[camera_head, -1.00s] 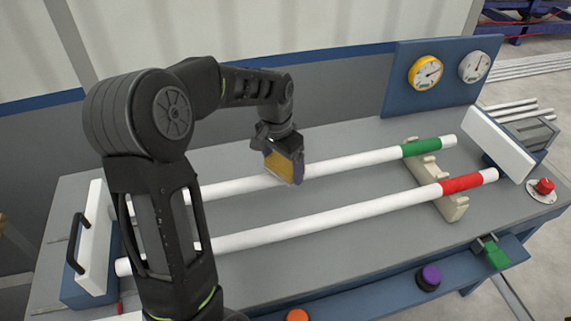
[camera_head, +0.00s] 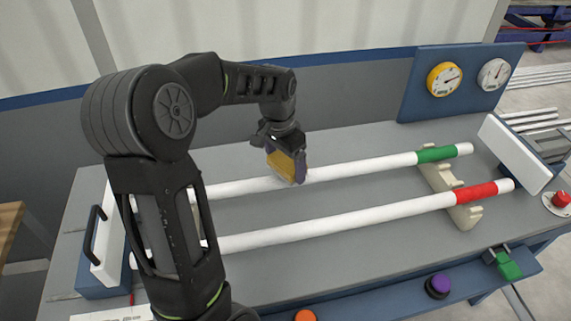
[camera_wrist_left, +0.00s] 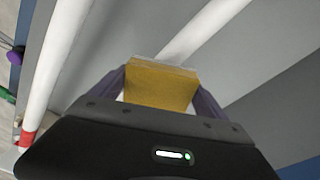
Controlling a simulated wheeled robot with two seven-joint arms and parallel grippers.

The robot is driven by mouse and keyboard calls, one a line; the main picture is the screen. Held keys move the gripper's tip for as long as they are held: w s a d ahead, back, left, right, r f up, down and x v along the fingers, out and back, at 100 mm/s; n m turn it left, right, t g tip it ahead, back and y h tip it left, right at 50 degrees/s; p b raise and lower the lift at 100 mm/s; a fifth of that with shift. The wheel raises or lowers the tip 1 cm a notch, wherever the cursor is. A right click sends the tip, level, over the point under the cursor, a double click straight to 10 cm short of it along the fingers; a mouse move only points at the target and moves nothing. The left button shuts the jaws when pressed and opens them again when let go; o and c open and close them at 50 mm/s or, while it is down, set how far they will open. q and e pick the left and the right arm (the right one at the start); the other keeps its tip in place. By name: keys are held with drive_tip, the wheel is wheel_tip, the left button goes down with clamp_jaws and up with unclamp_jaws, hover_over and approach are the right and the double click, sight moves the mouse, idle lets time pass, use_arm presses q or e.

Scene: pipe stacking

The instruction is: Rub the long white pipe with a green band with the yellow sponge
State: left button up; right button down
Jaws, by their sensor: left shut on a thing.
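The long white pipe with a green band (camera_head: 350,170) lies across the bench at the back, its green end toward the right. My left gripper (camera_head: 287,166) is shut on the yellow sponge (camera_head: 281,164) at about the pipe's middle. The sponge overlaps the pipe in the head view; whether it presses on it I cannot tell. In the left wrist view the sponge (camera_wrist_left: 160,84) sits between the purple fingers, with the white pipe (camera_wrist_left: 205,30) running under it. My right gripper is not in view.
A second white pipe with a red band (camera_head: 340,222) lies in front, parallel. A beige notched support (camera_head: 464,216) holds both pipes near their right ends. White end blocks (camera_head: 516,154) stand at the sides. Two gauges (camera_head: 444,79) are on a blue panel behind.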

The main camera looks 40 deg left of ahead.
sight(287, 160)
use_arm(q)
drive_tip(key=shift+r+p, duration=1.25)
drive_tip(key=shift+r, duration=0.9)
drive_tip(key=shift+r+p, duration=1.15)
drive_tip(key=shift+r, duration=0.4)
